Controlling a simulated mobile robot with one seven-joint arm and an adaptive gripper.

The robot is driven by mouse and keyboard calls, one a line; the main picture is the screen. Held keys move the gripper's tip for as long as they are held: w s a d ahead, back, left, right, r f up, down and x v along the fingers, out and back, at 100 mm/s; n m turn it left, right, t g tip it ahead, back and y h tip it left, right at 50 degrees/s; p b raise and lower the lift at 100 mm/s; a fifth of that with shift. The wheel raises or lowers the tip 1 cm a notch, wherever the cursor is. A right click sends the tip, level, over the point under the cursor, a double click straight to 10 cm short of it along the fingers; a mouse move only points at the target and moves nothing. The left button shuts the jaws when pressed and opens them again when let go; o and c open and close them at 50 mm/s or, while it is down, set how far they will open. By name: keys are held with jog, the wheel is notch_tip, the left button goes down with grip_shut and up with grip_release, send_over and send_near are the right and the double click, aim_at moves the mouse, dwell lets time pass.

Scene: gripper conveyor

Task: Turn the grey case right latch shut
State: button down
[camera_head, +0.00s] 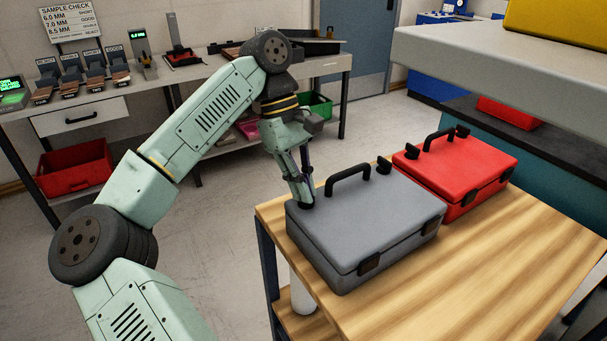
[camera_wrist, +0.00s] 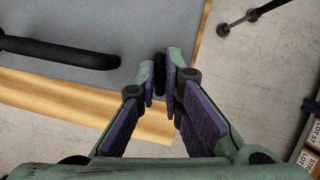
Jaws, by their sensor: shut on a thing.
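The grey case (camera_head: 372,217) lies closed on the wooden table, with a black handle (camera_head: 347,178) upright on its lid. One dark latch knob (camera_head: 384,165) stands clear near the handle's right end. My gripper (camera_head: 304,194) is at the case's left back corner, pointing down. In the wrist view my gripper (camera_wrist: 161,78) has its two fingers closed on the other dark latch (camera_wrist: 160,70) at the case's edge. The handle also shows there (camera_wrist: 60,50), left of the fingers. The fingers hide much of the held latch, and I cannot tell its turn angle well.
A red case (camera_head: 455,172) stands right behind the grey one on the table (camera_head: 480,265). A grey shelf (camera_head: 500,70) overhangs at the upper right. A workbench (camera_head: 120,95) with trays runs along the back wall. Open floor lies left of the table.

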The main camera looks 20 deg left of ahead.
jog(key=shift+r+m+g+y+p, duration=0.1)
jog(key=shift+m+g+y+p, duration=0.25)
jog(key=shift+m+p, duration=0.65)
jog(key=c, duration=1.7)
grip_release()
jog(key=shift+w, duration=0.1)
jog(key=v, duration=1.1)
jog(key=shift+w+a+r, duration=0.15)
jog(key=shift+w+r, duration=0.05)
jog(key=shift+r, duration=0.15)
